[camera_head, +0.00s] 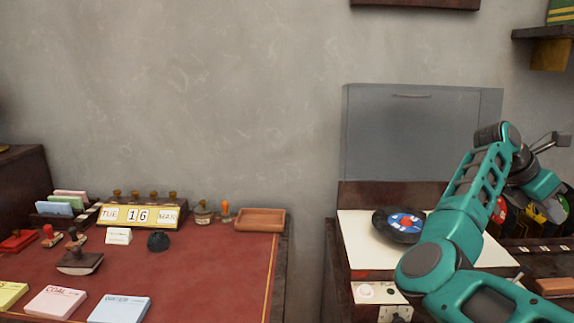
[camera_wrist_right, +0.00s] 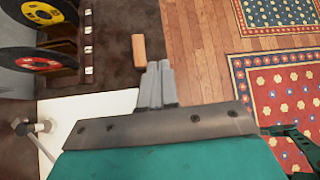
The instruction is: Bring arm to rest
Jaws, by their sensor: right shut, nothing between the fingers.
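My right arm (camera_head: 470,215) comes in from the lower right of the head view and bends up and over at the right side. The hand of my right gripper (camera_head: 541,184) is near the right edge, in front of the coloured discs; its fingertips are hard to make out there. In the right wrist view the grey fingers (camera_wrist_right: 158,82) are together with nothing between them. They hang above a dark brown surface, with the small orange-brown block (camera_wrist_right: 138,50) beyond their tips. My left gripper is not in view.
A red-topped desk (camera_head: 210,275) with stamps, a calendar (camera_head: 138,215) and a tray (camera_head: 260,219) stands left. A black disc (camera_head: 395,228) lies on the white-topped unit (camera_head: 358,250) beside my arm. Discs (camera_wrist_right: 40,60), wood floor (camera_wrist_right: 195,30) and rugs (camera_wrist_right: 285,85) show in the wrist view.

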